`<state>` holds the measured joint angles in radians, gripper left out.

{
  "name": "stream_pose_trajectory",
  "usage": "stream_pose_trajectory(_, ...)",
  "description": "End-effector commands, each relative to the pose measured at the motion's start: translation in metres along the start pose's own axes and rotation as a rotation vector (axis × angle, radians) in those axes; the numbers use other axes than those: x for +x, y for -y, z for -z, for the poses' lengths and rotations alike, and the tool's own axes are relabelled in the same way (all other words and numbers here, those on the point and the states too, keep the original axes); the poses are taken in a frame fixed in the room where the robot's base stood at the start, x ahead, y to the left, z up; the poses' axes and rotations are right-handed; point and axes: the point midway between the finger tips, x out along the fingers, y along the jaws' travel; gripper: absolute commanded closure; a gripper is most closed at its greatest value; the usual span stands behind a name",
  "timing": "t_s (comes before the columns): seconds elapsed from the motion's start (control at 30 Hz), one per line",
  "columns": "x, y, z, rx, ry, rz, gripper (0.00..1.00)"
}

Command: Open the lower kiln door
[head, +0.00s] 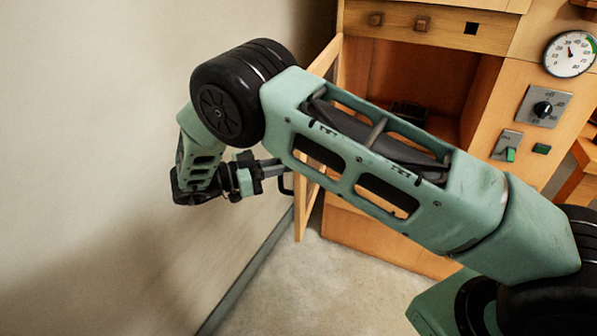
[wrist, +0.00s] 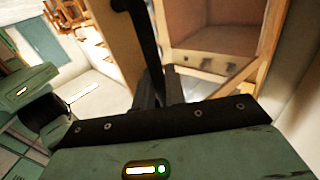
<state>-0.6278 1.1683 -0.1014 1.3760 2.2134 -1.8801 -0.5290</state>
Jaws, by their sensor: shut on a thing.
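The lower kiln door (head: 301,205) is a pale wooden door, seen nearly edge-on in the head view. It stands swung well out from the left side of the wooden kiln cabinet (head: 390,238), close to the wall. Its dark handle (head: 287,186) is on the door's left face and also shows as a black bar in the wrist view (wrist: 146,45). My gripper (head: 280,170) is shut on the handle; its dark fingers show in the wrist view (wrist: 160,92). The open compartment (head: 425,75) shows behind my arm, which hides part of it and of the door.
The pale wall (head: 90,120) is close on the left of my gripper and the door. A dial gauge (head: 570,53), a knob plate (head: 543,106) and a green switch (head: 510,154) are on the cabinet's right. Bare floor (head: 310,290) lies in front.

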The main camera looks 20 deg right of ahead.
Motion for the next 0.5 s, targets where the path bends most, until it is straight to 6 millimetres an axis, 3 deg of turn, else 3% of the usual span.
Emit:
stream_pose_trajectory(0.2,-0.022,0.013,-0.004,-0.004,0.005,-0.049,1.0)
stream_pose_trajectory(0.5,-0.034,0.025,-0.003,-0.007,0.006,-0.087,1.0)
